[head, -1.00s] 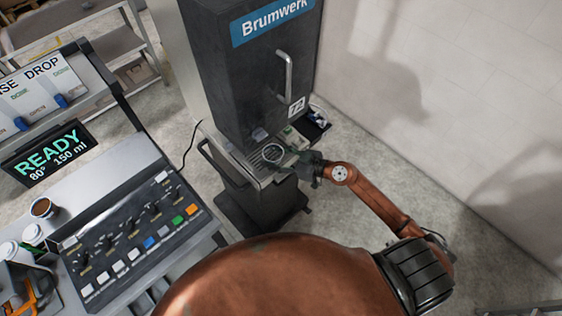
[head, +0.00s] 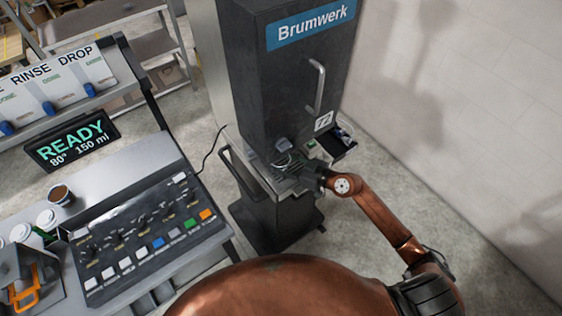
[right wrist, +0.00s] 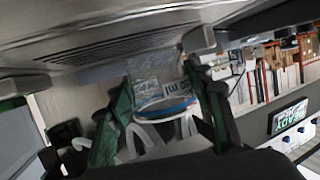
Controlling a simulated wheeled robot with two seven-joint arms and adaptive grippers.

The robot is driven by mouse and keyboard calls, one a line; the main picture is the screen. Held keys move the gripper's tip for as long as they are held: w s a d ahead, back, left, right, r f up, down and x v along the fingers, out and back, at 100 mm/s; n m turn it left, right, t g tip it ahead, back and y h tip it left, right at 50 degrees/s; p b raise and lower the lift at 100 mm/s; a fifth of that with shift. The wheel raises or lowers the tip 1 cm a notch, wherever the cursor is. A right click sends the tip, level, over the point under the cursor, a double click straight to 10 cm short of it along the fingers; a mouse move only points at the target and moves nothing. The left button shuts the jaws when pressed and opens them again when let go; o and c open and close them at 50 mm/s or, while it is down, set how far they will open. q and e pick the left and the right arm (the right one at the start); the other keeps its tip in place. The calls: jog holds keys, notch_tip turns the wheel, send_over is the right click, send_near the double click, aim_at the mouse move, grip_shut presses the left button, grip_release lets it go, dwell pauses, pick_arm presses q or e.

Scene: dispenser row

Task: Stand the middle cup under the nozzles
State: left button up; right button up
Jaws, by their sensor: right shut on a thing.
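My right gripper (head: 310,172) is at the front of the dark Brumwerk machine (head: 290,80), just below its nozzle block (head: 283,145). It is shut on a clear cup (head: 285,162), small and partly hidden in the head view. In the right wrist view the cup (right wrist: 160,75) shows printed marks and a blue ring, between the green fingers (right wrist: 166,104). It is beside or over the slotted drip tray (right wrist: 110,50). I cannot tell whether its base touches the tray. My left gripper is not in view.
A small open tray (head: 340,143) holding small items sticks out on the machine's right side. A control counter (head: 150,230) with a READY display (head: 72,140) and several lidded cups stands to the left. A pale wall (head: 470,100) bounds the right.

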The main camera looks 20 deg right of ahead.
jog(key=shift+f, duration=0.6)
dwell(0.4)
jog(key=o, duration=1)
jog(key=v, duration=1.1)
jog(key=shift+s+d+r, duration=0.15)
jog(key=shift+s+d, duration=0.15)
jog(key=shift+s, duration=0.05)
jog(key=shift+r, duration=0.1)
